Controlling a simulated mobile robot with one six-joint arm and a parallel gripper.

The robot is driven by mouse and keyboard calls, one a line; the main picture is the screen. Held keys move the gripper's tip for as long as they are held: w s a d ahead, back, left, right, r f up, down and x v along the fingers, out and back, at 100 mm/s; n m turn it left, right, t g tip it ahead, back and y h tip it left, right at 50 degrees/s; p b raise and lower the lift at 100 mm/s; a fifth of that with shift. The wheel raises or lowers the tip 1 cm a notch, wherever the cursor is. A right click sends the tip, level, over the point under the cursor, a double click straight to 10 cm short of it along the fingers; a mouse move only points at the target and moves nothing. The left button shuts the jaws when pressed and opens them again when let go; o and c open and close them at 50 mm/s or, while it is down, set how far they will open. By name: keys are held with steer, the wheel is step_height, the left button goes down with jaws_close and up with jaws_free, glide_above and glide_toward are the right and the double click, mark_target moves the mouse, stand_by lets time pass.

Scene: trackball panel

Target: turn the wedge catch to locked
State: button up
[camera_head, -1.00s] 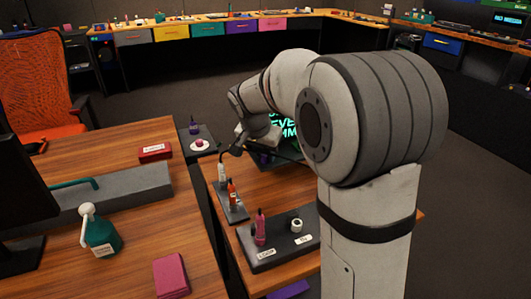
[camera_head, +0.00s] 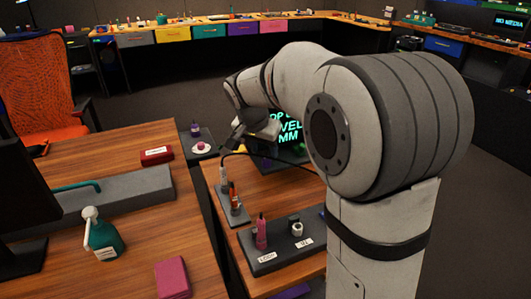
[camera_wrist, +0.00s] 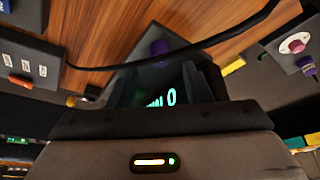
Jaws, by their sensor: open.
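I cannot tell for sure which part is the wedge catch. A dark front panel (camera_head: 287,254) carries a pink upright piece (camera_head: 261,232), a small white-topped knob (camera_head: 296,227) and two white labels. A narrow dark strip panel (camera_head: 237,217) left of it carries an orange upright piece (camera_head: 233,197) and a white one. A dark panel farther back (camera_head: 188,138) has a white disc (camera_head: 201,148) and a purple piece. My gripper (camera_head: 255,130) is above the far end of the wooden desk, apart from these panels. In the wrist view my gripper (camera_wrist: 170,85) is open and empty.
A screen with green letters (camera_head: 288,137) stands behind my gripper and partly shows between its fingers in the wrist view. A black cable (camera_head: 265,158) arcs over the desk. A teal bottle (camera_head: 103,237) and a pink block (camera_head: 172,278) are on the left desk.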

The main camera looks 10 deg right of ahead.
steer(key=shift+v, duration=1.9)
